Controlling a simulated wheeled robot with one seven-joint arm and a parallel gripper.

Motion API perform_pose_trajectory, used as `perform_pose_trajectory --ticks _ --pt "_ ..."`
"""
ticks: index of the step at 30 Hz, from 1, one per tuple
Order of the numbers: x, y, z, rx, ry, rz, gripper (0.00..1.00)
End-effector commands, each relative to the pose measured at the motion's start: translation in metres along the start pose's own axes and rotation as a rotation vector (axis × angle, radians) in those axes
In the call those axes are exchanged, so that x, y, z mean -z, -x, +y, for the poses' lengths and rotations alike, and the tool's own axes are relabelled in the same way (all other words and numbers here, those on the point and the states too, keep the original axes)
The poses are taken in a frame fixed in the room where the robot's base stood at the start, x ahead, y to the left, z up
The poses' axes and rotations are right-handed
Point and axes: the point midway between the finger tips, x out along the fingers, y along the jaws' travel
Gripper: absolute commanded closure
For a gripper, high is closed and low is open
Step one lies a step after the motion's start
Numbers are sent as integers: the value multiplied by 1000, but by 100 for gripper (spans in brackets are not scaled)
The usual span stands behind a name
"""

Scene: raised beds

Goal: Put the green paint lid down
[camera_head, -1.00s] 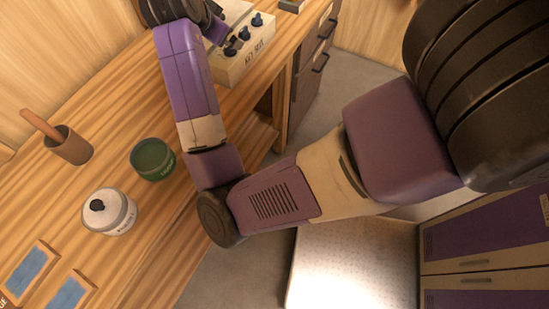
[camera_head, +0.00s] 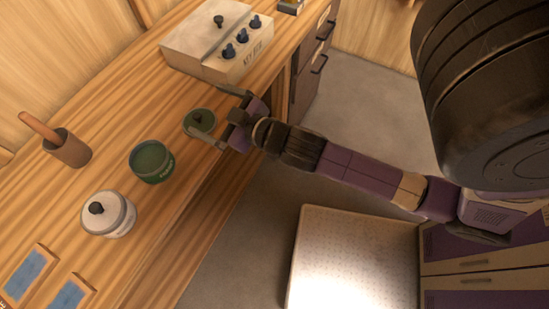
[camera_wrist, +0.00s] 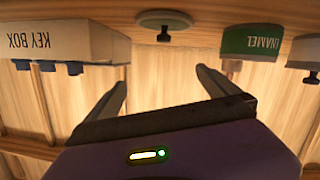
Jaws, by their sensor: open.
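The green paint lid (camera_head: 199,122) lies flat on the wooden bench, its dark knob upward, between the green paint can and the key box. It also shows in the wrist view (camera_wrist: 165,19), beyond and between my fingertips. My gripper (camera_head: 215,115) is open and empty at the bench's front edge, with its fingers spread to either side of the lid and apart from it in the wrist view. The green enamel can (camera_head: 166,168) stands without a lid just left of the green lid; it shows in the wrist view (camera_wrist: 248,42) too.
A white can with a black-knobbed lid (camera_head: 108,214) stands left of the green can. The key box (camera_head: 238,65) with dark knobs is at the back right. A brown cup with a wooden handle (camera_head: 67,149) and blue-topped pieces (camera_head: 27,275) are farther left. Bare bench surrounds the lid.

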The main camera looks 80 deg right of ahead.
Motion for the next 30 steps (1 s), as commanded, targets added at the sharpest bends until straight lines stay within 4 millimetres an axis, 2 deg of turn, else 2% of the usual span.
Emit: perform_pose_trajectory --ticks 1,6,12,15,18,21,30 --pt "-11 21 -15 56 11 -9 0" --pt "-28 94 -62 225 -2 -5 0" --pt "-26 178 -97 345 -87 -2 0" --pt "-20 208 -104 367 -132 0 0" --pt "-14 227 -107 374 -166 1 0" --pt "-10 235 -108 374 -185 3 0" --pt "-8 237 -109 374 -189 6 0"
